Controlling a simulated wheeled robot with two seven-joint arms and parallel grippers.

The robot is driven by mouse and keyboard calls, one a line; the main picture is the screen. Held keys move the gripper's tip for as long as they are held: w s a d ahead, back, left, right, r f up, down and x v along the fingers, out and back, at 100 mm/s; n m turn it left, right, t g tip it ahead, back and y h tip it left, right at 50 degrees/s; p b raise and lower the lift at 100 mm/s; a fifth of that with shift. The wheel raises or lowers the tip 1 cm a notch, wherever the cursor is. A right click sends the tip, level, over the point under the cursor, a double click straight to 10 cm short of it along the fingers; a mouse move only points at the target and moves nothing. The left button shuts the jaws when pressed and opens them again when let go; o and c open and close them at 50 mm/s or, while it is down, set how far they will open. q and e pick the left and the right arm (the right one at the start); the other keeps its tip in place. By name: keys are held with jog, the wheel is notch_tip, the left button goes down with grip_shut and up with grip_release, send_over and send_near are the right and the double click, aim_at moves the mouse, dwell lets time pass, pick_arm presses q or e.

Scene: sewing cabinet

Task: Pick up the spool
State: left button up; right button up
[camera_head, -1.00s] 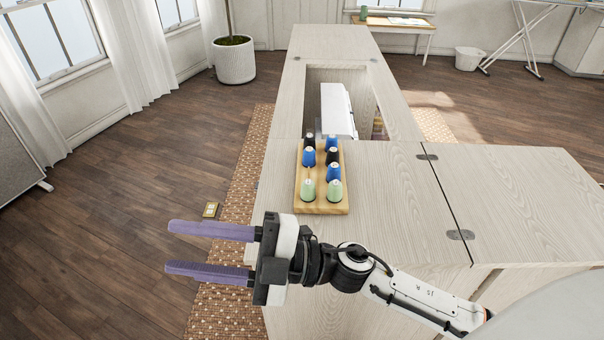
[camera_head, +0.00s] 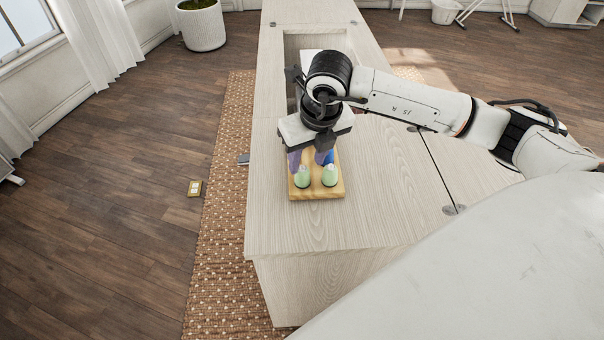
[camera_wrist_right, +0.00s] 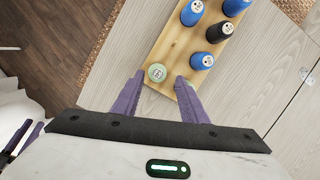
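A wooden board (camera_head: 339,191) on the cabinet top holds several spools. Two light green spools stand at its near end, a left one (camera_head: 303,179) and a right one (camera_head: 329,176). My right gripper (camera_head: 309,162) points down over the board. In the right wrist view its purple fingers (camera_wrist_right: 158,82) are apart, with one green spool (camera_wrist_right: 157,72) between their tips; I cannot tell whether they touch it. Purple fingers of my left gripper (camera_wrist_right: 22,142) show at the lower left, seemingly apart.
Blue spools (camera_wrist_right: 201,60) and a dark spool (camera_wrist_right: 220,31) stand close by on the board. The cabinet top (camera_head: 375,205) is clear around it. The cabinet opening (camera_head: 292,50) lies behind my right arm. A woven rug (camera_head: 220,220) lies left of the cabinet.

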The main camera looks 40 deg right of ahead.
aim_at(303, 171)
jog(key=x, duration=0.2)
jog(key=p+x, duration=0.1)
jog(key=x, duration=0.2)
jog(key=shift+a+f, duration=0.25)
jog(key=shift+f, duration=0.1)
jog(key=c, duration=0.8)
